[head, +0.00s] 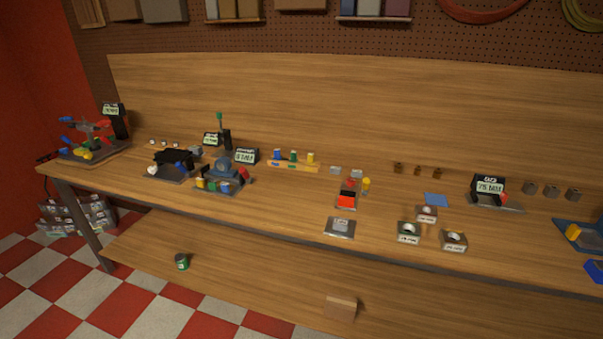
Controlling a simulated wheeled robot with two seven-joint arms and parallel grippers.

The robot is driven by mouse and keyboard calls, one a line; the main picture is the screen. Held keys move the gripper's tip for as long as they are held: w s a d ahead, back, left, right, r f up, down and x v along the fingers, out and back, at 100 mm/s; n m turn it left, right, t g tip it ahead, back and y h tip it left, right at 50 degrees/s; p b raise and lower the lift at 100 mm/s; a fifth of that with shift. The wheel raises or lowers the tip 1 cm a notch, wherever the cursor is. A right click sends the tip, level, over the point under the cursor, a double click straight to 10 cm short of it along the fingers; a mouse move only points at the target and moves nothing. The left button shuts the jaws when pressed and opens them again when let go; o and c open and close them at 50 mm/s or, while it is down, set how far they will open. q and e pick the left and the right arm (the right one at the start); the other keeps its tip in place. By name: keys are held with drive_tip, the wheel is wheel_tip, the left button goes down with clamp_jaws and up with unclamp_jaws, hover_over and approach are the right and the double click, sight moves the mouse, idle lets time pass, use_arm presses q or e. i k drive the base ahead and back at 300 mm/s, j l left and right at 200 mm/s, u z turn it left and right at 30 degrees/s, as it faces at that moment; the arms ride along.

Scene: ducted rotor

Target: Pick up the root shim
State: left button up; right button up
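I cannot tell for sure which thing is the root shim, as the labels are too small to read. A flat grey plate with a label (340,228) lies at the front edge of the bench, near the middle. A thin blue flat piece (436,200) lies further back to the right. Small labelled blocks with round tops stand near the front edge, one dark (409,232) and one light (453,240), with a smaller one (426,213) behind them. Neither of my grippers is in view.
The wooden bench (290,218) has a lower shelf with a wooden block (341,307). A red-and-black device (347,194), a black stand marked 75 MM (488,187) and a blue fixture (222,177) stand on the bench. A green can (182,261) is low at the left.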

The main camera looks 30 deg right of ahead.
sight(338, 225)
drive_tip(key=z, duration=1.3)
